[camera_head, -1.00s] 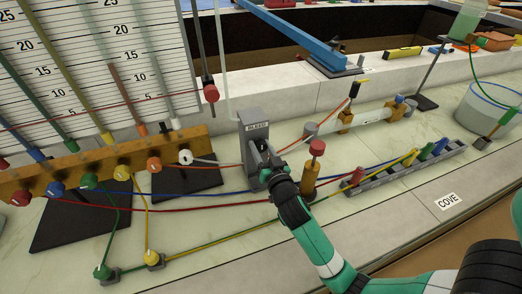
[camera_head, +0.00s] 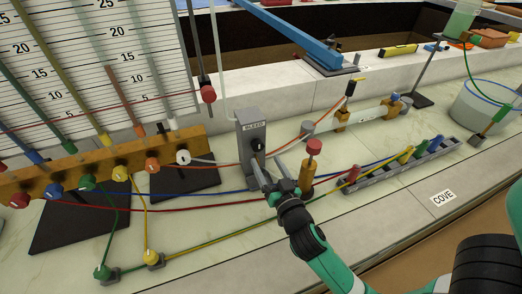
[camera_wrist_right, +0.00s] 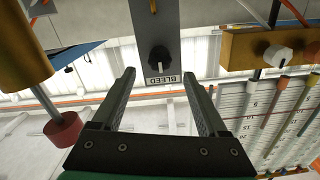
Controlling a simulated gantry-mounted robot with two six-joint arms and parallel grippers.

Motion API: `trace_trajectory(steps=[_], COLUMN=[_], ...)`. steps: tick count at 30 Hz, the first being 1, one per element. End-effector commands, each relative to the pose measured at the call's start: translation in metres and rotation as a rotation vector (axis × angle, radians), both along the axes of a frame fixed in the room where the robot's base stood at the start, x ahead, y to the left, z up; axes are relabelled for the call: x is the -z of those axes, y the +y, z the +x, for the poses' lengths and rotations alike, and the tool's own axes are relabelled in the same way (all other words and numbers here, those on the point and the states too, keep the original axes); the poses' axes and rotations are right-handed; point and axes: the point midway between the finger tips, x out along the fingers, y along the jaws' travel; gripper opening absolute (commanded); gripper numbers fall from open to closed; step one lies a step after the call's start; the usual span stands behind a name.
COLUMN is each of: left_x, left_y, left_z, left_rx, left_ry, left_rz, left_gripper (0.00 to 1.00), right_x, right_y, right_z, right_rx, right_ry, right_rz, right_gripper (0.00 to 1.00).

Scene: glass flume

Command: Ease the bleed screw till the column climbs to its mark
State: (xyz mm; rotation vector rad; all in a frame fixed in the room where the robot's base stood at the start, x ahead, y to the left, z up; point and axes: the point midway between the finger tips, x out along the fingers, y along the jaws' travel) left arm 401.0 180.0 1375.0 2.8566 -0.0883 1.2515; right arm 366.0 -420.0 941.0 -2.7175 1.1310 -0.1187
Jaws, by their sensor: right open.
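The grey bleed block (camera_head: 245,150) stands upright mid-bench with a BLEED label and a dark screw knob (camera_head: 257,146) on its face. In the right wrist view, the knob (camera_wrist_right: 160,58) shows ahead of the fingers, above the label. My right gripper (camera_head: 265,178) is open and empty, just in front of and below the knob, apart from it. Its two fingers (camera_wrist_right: 158,100) show spread in the wrist view. Coloured columns, including the orange one (camera_head: 117,83), rise against the white scale board (camera_head: 110,40). I cannot tell which column or mark belongs to the screw. My left gripper is out of view.
A red-topped brass post (camera_head: 308,172) stands just right of my right gripper. An orange manifold (camera_head: 105,170) with coloured knobs lies to the left. Coloured hoses cross the bench. A grey rack (camera_head: 405,165) and a clear bucket (camera_head: 487,108) are to the right.

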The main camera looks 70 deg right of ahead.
Motion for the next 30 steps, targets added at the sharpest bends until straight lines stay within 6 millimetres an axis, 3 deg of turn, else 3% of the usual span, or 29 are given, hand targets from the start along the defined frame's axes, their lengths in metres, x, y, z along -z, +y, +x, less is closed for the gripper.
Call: trace_trajectory(steps=[3, 7, 30], left_x=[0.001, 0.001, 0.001], left_y=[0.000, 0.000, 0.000], left_z=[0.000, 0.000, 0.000], left_rx=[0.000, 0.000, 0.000], left_ry=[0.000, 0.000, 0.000], left_rz=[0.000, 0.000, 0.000], left_gripper=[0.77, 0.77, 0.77], right_x=[0.001, 0.000, 0.000], right_y=[0.017, 0.026, 0.027], right_z=[-0.016, -0.025, -0.027], right_rx=[-0.004, -0.001, 0.000], right_ry=[0.002, 0.001, -0.001], right_rz=[-0.001, 0.001, 0.000], right_gripper=[0.77, 0.77, 0.77])
